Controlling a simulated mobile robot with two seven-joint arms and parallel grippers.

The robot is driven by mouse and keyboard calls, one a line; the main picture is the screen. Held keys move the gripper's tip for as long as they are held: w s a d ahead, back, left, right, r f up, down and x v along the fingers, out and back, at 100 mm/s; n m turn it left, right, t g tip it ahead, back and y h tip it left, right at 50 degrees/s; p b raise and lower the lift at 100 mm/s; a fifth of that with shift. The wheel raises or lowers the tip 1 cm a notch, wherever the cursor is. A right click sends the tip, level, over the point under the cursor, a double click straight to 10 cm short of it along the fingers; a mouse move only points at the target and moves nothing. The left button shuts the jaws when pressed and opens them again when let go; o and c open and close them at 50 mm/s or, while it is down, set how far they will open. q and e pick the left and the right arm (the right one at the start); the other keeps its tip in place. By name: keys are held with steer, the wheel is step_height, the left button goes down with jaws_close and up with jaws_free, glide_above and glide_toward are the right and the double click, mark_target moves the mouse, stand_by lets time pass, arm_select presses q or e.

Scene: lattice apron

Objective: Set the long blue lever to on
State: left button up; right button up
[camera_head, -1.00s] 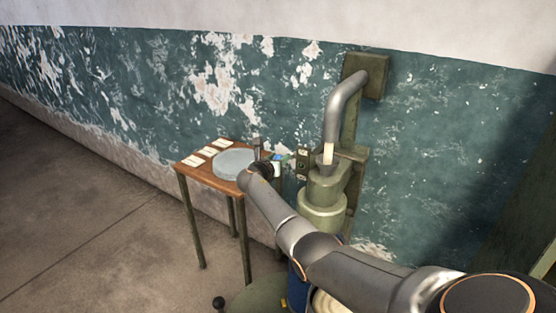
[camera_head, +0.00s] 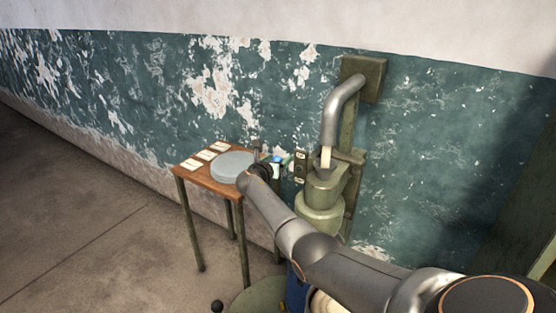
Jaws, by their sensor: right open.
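A small blue part (camera_head: 277,158), which looks like the end of the blue lever, shows just right of my right gripper, in front of the wall. Most of the lever is hidden or too small to make out, so I cannot tell its setting. My right gripper (camera_head: 268,160) is open, beside the disc on the small table. It is very close to the blue part, but I cannot tell whether they touch. A narrow plate with pale labels (camera_head: 300,167) stands to the right of the blue part. My left gripper is not in view.
A wooden table (camera_head: 190,176) carries a round grey disc (camera_head: 229,166) and several pale cards (camera_head: 206,155). A green machine (camera_head: 320,205) stands to the right under a bent metal pipe (camera_head: 339,108). A black ball knob (camera_head: 217,306) shows low down. Floor at left is clear.

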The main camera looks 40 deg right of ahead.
steer(key=shift+a, duration=0.15)
steer(key=shift+s+a+r+p, duration=0.1)
steer(key=shift+s+a+p, duration=0.05)
steer(key=shift+a+p, duration=0.15)
steer(key=p+v, duration=0.2)
steer(key=v, duration=0.9)
steer(key=shift+s+a, duration=0.15)
steer(key=shift+a, duration=0.1)
